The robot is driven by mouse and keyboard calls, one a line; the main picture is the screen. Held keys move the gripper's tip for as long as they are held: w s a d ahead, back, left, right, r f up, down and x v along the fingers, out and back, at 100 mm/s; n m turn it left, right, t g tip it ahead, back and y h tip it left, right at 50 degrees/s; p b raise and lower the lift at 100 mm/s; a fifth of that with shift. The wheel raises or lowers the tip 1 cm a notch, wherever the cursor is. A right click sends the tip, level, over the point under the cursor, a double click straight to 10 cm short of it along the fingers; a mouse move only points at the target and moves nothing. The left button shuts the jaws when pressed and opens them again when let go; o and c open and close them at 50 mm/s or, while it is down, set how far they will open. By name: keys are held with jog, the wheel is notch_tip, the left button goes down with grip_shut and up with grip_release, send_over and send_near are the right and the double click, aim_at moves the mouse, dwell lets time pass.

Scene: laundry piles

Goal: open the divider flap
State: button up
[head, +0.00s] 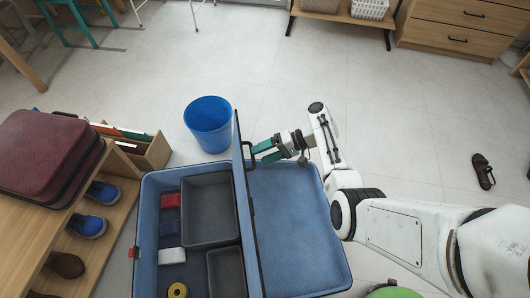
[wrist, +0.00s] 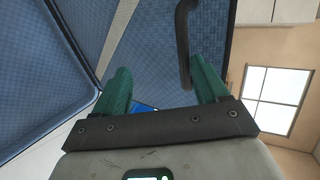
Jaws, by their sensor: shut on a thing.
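The blue divider flap (head: 239,190) stands nearly upright, edge-on in the head view, along the middle of the open blue suitcase (head: 297,230). A dark pull handle (head: 249,195) sits on its right face; the handle also shows in the wrist view (wrist: 184,42) as a bent bar beside the right finger. The wrist view shows the fingers (wrist: 162,82) apart, with the blue textured flap (wrist: 95,30) ahead. The exact contact is partly hidden.
The case's left half holds grey bins (head: 208,210), red and white items and a yellow roll (head: 178,290). A blue bucket (head: 209,124) stands just behind. A shoe shelf (head: 60,225) with a maroon case (head: 48,157) is at left.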

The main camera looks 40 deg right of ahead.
jog(key=shift+s+f, duration=0.3)
jog(key=shift+f, duration=0.1)
jog(key=shift+c, duration=0.3)
jog(key=shift+s+d+r, duration=0.1)
jog(key=shift+d, duration=0.05)
jog(key=shift+c, duration=0.4)
jog(key=v, duration=0.7)
jog(key=p+v, duration=0.1)
jog(key=v, duration=0.2)
jog(key=shift+d+r, duration=0.1)
jog(key=shift+r, duration=0.4)
jog(key=shift+c, duration=0.2)
